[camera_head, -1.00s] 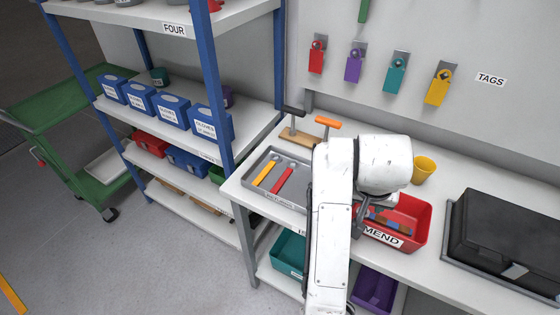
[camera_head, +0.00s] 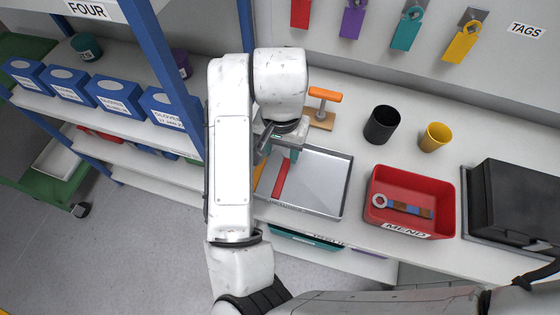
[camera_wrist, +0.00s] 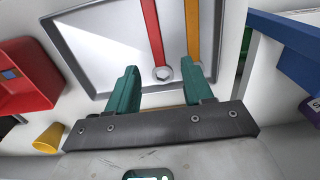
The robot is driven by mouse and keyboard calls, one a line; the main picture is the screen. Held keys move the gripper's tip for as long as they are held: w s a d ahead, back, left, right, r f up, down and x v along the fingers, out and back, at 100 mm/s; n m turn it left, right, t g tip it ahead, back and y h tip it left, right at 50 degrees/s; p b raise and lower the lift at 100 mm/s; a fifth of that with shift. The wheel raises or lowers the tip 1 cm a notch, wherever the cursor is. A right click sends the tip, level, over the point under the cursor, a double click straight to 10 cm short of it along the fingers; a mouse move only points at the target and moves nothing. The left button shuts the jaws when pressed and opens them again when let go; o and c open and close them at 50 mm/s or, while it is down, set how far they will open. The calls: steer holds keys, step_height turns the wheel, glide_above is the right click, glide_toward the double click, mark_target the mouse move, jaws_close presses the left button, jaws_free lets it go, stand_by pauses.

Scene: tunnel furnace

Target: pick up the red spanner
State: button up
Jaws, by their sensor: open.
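The red spanner (camera_head: 281,180) lies flat in a grey metal tray (camera_head: 325,182) on the bench, right beside a yellow spanner (camera_head: 260,178). My gripper (camera_head: 285,152) is above the far-left part of the tray, and my arm covers the tray's left side in the head view. In the wrist view the teal fingers (camera_wrist: 163,82) are open and empty. The red spanner (camera_wrist: 154,38) shows beyond them, with its ring end between the fingertips in the picture. The yellow spanner (camera_wrist: 192,35) is near the right fingertip. I see no contact with either spanner.
A red MEND bin (camera_head: 408,205) with a blue-and-brown handled tool stands right of the tray. Behind it are a black cup (camera_head: 381,124) and a yellow cup (camera_head: 435,137). An orange-handled tool (camera_head: 322,97) stands behind the tray. Blue shelf posts rise at the left.

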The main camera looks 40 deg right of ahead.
mark_target(283, 172)
step_height(283, 172, down, 3)
steer(key=shift+s+d+f+p, duration=0.15)
steer(key=shift+f+p, duration=0.1)
steer(key=shift+f, duration=1.05)
steer(key=shift+s+d+f+p, duration=0.1)
steer(key=shift+f+p, duration=0.1)
steer(key=shift+f, duration=1.1)
steer(key=shift+c, duration=0.2)
jaws_close()
